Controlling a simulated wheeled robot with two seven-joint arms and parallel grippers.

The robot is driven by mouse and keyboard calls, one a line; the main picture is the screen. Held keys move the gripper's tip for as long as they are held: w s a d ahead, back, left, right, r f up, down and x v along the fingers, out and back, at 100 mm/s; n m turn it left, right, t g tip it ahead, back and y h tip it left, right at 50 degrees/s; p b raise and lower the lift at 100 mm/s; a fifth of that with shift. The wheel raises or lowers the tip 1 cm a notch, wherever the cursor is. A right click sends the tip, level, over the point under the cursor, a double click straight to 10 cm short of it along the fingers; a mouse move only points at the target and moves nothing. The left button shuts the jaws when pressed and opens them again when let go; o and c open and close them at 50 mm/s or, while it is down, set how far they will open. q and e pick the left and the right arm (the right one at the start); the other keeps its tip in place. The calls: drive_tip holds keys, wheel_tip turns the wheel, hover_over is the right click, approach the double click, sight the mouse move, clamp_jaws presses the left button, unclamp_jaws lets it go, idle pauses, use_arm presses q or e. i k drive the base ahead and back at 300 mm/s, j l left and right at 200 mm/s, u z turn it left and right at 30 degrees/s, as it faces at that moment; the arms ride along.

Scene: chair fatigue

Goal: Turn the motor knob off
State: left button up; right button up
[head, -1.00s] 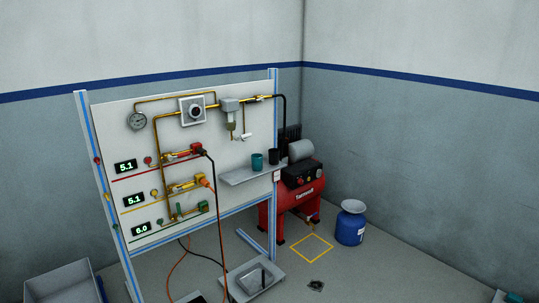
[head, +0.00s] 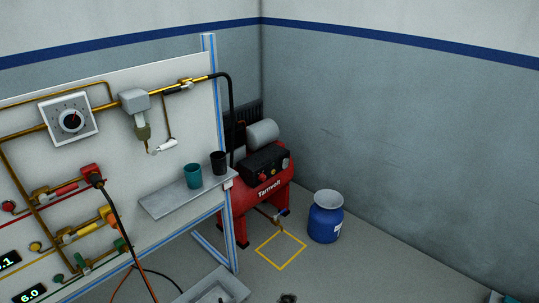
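The motor knob is not clear to me. A round black knob with a light centre (head: 71,121) sits on a square white dial plate (head: 48,111) on the upper left of the panel. A red compressor (head: 265,195) marked "Tarnvolt" stands behind the panel's right end. Its dark top box (head: 266,162) carries small red and yellow controls, too small to read their setting. Neither of my grippers shows in the head view.
The white panel (head: 175,115) stands at the left. Its shelf (head: 160,205) holds a teal cup (head: 193,176) and a black cup (head: 218,163). A blue container (head: 325,218) stands right of a yellow floor square (head: 281,264). Floor at the right is mostly clear.

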sight(262, 177)
drive_tip(key=i+l, duration=0.3)
drive_tip(key=i+l+u, duration=0.1)
drive_tip(key=i+l, duration=0.2)
drive_tip(key=l, duration=0.15)
drive_tip(key=i+l, duration=0.3)
drive_tip(key=i+l+u, duration=0.1)
drive_tip(key=i+l, duration=0.2)
drive_tip(key=l, duration=0.2)
drive_tip(key=i+l, duration=0.25)
drive_tip(key=l, duration=0.2)
drive_tip(key=i+l+u, duration=0.1)
drive_tip(key=i+l, duration=0.2)
drive_tip(key=l, duration=0.15)
drive_tip(key=i+l+u, duration=0.1)
drive_tip(key=i+l, duration=0.15)
drive_tip(key=l, duration=0.2)
drive_tip(key=i+l, duration=0.25)
drive_tip(key=l, duration=0.2)
